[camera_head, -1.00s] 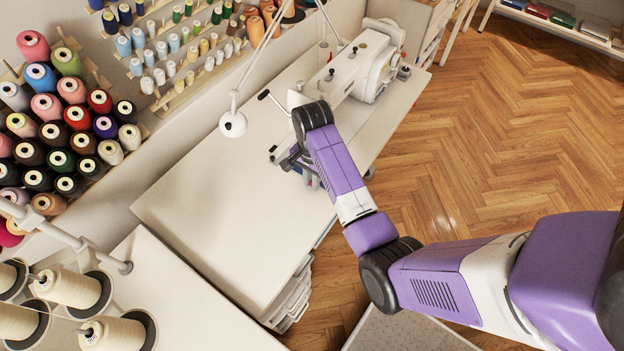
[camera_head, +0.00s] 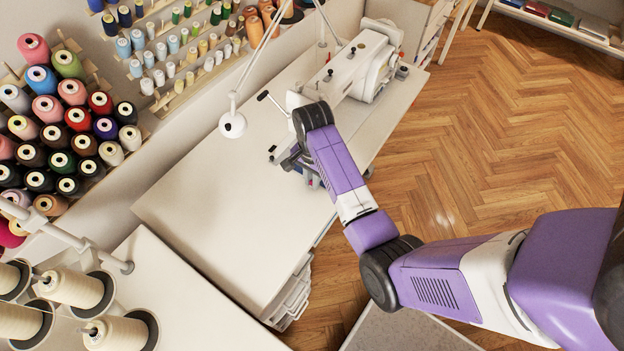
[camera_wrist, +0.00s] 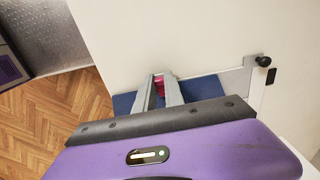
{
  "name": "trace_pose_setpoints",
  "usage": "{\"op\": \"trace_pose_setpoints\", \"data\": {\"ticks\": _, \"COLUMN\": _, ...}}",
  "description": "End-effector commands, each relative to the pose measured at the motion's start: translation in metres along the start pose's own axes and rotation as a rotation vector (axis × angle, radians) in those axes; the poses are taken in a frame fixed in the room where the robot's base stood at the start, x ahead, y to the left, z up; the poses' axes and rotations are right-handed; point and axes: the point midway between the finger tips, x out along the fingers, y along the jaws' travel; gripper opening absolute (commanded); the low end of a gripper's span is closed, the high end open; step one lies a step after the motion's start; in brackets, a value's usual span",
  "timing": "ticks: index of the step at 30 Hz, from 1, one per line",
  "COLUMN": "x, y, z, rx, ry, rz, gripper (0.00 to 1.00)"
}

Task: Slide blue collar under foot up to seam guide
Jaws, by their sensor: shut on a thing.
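My gripper (camera_wrist: 160,92) reaches down to the white sewing table in the wrist view, its two grey fingers shut on the blue collar. Flat blue cloth of the collar (camera_wrist: 202,88) shows on both sides of the fingers. A small pinkish-red patch (camera_wrist: 160,85) shows between them; I cannot tell what it is. In the head view my gripper (camera_head: 290,162) is low over the table beside the sewing machine (camera_head: 355,70). The arm hides the collar's contact with the machine. The foot and seam guide cannot be made out.
A metal bracket with a black knob (camera_wrist: 263,61) stands right of the collar in the wrist view. A white lamp (camera_head: 232,124) hangs left of the machine. The table's left part (camera_head: 215,210) is bare. Thread cones (camera_head: 75,290) stand at the lower left.

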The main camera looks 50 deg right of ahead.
Motion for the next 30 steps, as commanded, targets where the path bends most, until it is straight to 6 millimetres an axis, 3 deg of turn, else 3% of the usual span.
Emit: {"op": "trace_pose_setpoints", "data": {"ticks": 30, "x": 0.0, "y": -0.001, "z": -0.032, "rx": 0.0, "ry": 0.0, "rz": -0.001, "gripper": 0.0}}
